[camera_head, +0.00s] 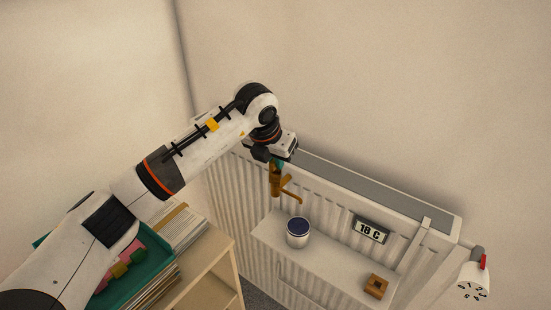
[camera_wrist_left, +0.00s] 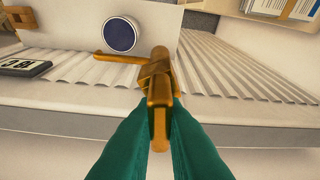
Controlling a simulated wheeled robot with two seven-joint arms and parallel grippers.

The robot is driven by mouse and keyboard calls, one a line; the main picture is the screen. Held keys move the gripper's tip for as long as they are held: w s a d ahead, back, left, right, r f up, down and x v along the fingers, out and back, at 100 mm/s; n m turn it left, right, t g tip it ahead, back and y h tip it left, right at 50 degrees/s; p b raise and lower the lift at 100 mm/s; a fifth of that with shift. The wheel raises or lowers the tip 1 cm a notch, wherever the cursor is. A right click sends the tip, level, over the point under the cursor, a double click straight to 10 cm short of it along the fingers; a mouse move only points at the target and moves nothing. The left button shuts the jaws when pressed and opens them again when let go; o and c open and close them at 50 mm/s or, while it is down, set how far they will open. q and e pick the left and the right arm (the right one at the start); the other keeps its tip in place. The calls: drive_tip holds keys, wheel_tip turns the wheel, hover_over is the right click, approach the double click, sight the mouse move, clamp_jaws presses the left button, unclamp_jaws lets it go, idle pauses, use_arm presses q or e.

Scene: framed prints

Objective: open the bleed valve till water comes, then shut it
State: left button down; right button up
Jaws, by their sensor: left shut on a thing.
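The brass bleed valve (camera_head: 275,181) is at the radiator's left end, with a thin spout pointing right and down toward the shelf. My left gripper (camera_head: 278,163) comes down on it from above. In the left wrist view its teal fingers (camera_wrist_left: 159,125) are shut on the near end of the brass valve (camera_wrist_left: 158,82). A white cup (camera_head: 297,240) with a dark blue inside stands upright on the shelf, near the spout; its round top also shows in the left wrist view (camera_wrist_left: 120,35). I see no water at the spout. My right gripper is out of view.
The white ribbed radiator (camera_head: 335,190) carries a display reading 18 C (camera_head: 371,230). A small wooden block (camera_head: 376,286) lies on the shelf (camera_head: 335,263). A thermostat knob (camera_head: 474,282) is at right. A teal tray (camera_head: 160,258) and papers (camera_head: 180,228) sit on the left cabinet.

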use_arm(q)
drive_tip(key=shift+a+f+m+b, duration=0.15)
drive_tip(key=shift+m+b, duration=0.25)
drive_tip(key=shift+m, duration=0.3)
drive_tip(key=m+g+h+b, duration=0.1)
drive_tip(key=m, duration=0.2)
drive_tip(key=shift+m+h, duration=0.3)
drive_tip(key=c, duration=1.4)
unclamp_jaws()
drive_tip(key=shift+r, duration=0.25)
